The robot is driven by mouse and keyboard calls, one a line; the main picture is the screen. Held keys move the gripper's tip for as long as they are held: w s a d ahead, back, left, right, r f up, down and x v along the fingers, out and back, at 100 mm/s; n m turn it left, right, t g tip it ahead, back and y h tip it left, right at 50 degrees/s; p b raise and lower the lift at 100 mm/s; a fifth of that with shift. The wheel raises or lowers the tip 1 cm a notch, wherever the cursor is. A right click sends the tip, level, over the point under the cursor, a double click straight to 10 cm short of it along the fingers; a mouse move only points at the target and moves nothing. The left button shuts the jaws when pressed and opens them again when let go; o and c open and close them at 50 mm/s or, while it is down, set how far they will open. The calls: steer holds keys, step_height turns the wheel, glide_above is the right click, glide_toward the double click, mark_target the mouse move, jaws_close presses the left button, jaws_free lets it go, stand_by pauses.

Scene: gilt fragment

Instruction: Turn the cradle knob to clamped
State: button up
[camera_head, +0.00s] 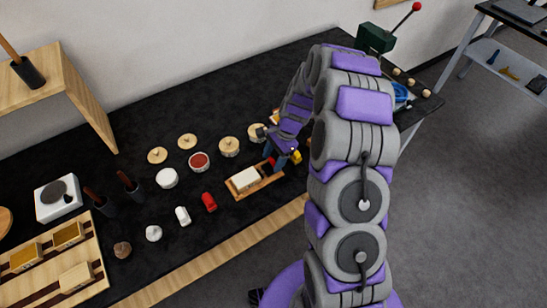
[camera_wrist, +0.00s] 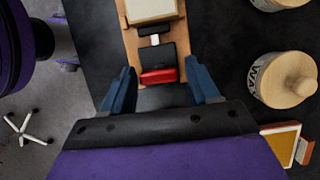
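The wooden cradle (camera_head: 260,187) lies on the dark bench with a pale block (camera_head: 246,179) in it. The cradle (camera_wrist: 131,43) also shows at the top of the wrist view, with the block (camera_wrist: 150,9) at its far end. A red bar (camera_wrist: 159,76) on a black fitting, apparently the knob, is at the cradle's near end. My gripper (camera_wrist: 163,88) is open, its blue fingers apart to the left and right of the red bar. No contact with the bar is visible. In the head view my gripper (camera_head: 280,158) is low over the cradle's right end and partly hides the knob.
Lidded round jars (camera_head: 229,147) stand behind the cradle; one jar (camera_wrist: 284,80) is right of my gripper in the wrist view. A red object (camera_head: 209,202) and a white one (camera_head: 183,215) lie left of the cradle. The bench's wooden front edge (camera_head: 215,257) is close.

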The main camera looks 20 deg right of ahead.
steer(key=shift+d, duration=0.1)
steer(key=c, duration=0.8)
steer(key=shift+c, duration=0.2)
steer(key=shift+n+p, duration=0.3)
steer(key=shift+n, duration=0.1)
steer(key=shift+w+r+n+g+p, duration=0.15)
steer(key=shift+n+g+p, duration=0.35)
steer(key=shift+n, duration=0.5)
steer(key=n+h+p, duration=0.1)
steer(key=n, duration=0.1)
steer(key=n+g+h+p, duration=0.1)
steer(key=n, duration=0.2)
steer(key=shift+w+a, duration=0.1)
steer(key=shift+a, duration=0.1)
steer(key=n+h, duration=0.1)
steer(key=n, duration=0.2)
steer(key=n+g+p, duration=0.1)
steer(key=n, duration=0.1)
steer(key=shift+w+a+n+h+p, duration=0.1)
steer(key=shift+n+h+p, duration=0.2)
steer(key=shift+n+h, duration=0.1)
steer(key=shift+a+n+h+p, duration=0.1)
steer(key=shift+n+h+p, duration=0.65)
steer(key=shift+n, duration=1.25)
